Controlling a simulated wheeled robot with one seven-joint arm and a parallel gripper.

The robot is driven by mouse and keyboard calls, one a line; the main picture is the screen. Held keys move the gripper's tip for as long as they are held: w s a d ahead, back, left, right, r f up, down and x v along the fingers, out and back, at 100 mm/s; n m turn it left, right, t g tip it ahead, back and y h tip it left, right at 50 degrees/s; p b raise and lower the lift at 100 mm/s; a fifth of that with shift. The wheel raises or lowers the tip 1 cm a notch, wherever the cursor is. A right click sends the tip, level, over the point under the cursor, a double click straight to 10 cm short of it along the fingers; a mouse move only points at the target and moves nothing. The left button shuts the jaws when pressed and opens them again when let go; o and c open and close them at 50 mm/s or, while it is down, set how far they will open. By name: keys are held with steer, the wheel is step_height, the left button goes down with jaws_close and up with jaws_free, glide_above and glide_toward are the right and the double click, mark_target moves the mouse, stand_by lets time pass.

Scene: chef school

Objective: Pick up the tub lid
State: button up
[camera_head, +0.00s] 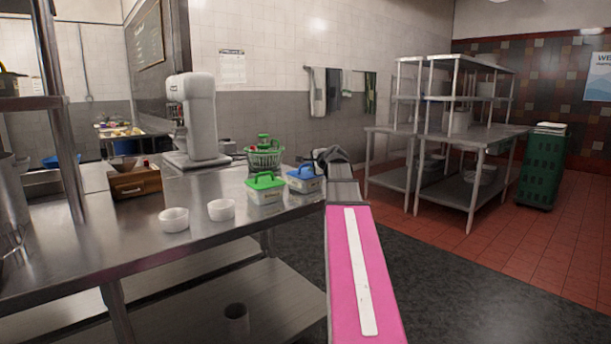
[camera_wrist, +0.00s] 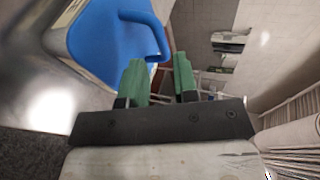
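A tub with a blue lid (camera_head: 303,173) stands near the right end of the steel counter. In the wrist view the blue lid (camera_wrist: 105,42) and its raised handle (camera_wrist: 157,35) are close, at the upper left. A second tub with a green lid (camera_head: 265,181) stands just left of it. My gripper (camera_wrist: 160,80) is open, with its two green fingers apart. The handle's near end shows just beyond the gap between the fingertips; I cannot tell whether they touch it. In the head view my gripper is beside the blue-lidded tub, its fingers hard to make out.
Two white bowls (camera_head: 174,219) (camera_head: 221,210) stand on the counter (camera_head: 110,232) at the left. A green basket (camera_head: 264,158), a white mixer (camera_head: 197,120) and a wooden box (camera_head: 136,182) are behind. Steel shelving (camera_head: 446,140) stands across the floor at right.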

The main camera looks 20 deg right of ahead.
mark_target(306, 165)
steer(key=shift+x, duration=2.7)
steer(key=shift+a+r, duration=0.15)
steer(key=shift+c, duration=0.3)
jaws_close()
